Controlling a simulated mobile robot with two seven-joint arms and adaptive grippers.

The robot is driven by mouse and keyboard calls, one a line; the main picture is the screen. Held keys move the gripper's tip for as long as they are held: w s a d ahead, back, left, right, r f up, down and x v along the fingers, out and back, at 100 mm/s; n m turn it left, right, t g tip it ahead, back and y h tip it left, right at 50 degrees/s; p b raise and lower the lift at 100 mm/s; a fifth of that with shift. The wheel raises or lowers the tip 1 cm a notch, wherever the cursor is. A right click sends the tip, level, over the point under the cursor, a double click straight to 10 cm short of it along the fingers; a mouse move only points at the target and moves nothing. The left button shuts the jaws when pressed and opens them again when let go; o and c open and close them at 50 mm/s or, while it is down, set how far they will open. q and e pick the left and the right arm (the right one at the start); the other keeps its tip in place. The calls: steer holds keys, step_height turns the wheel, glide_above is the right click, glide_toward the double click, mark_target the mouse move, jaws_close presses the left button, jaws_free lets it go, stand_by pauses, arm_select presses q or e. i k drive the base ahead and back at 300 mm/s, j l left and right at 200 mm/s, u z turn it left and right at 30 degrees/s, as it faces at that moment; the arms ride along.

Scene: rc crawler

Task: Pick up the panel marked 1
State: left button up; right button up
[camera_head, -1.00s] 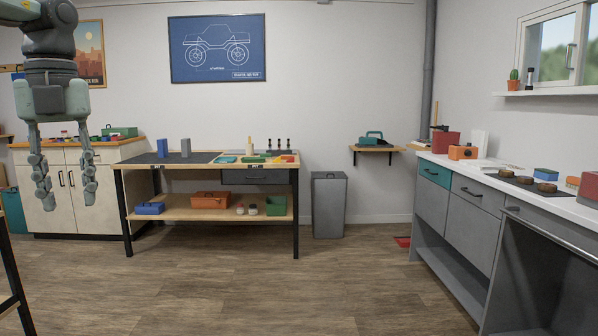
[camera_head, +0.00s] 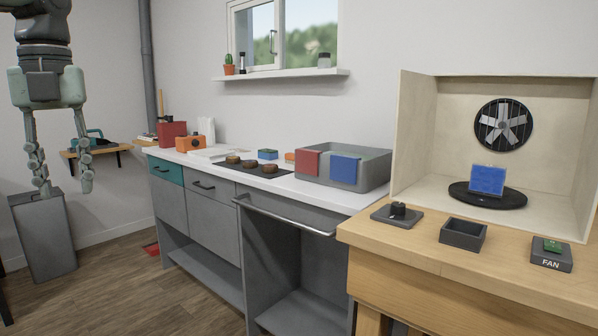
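No panel with a readable 1 shows in this view. A blue square panel (camera_head: 487,180) stands upright on a black round turntable (camera_head: 487,196) inside an open-fronted booth. A red panel (camera_head: 307,163) and another blue panel (camera_head: 345,169) are at the front of a grey bin (camera_head: 378,177) on the white counter. No marks are readable on them. My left gripper (camera_head: 66,191) hangs at the far left, fingers pointing down and spread, with nothing between them. It is far from all of these panels. My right gripper is out of view.
The booth (camera_head: 418,130) has a fan (camera_head: 503,124) in its back wall. A knob box (camera_head: 397,213), an empty dark tray (camera_head: 463,233) and a FAN switch (camera_head: 551,254) sit on the wooden bench. A grey trash bin (camera_head: 43,236) stands at left.

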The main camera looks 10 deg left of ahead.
mark_target(487, 181)
steer(key=i+z, duration=0.15)
steer(key=z, duration=0.25)
steer(key=i+j+z, duration=0.1)
steer(key=z, duration=0.3)
steer(key=i+j+z, duration=0.15)
steer(key=z, duration=0.25)
steer(key=i+j+z, duration=0.1)
steer(key=z, duration=0.25)
steer(key=i+j+z, duration=0.25)
steer(key=z, duration=0.15)
steer(key=i+j+z, duration=0.15)
steer(key=j+z, duration=0.3)
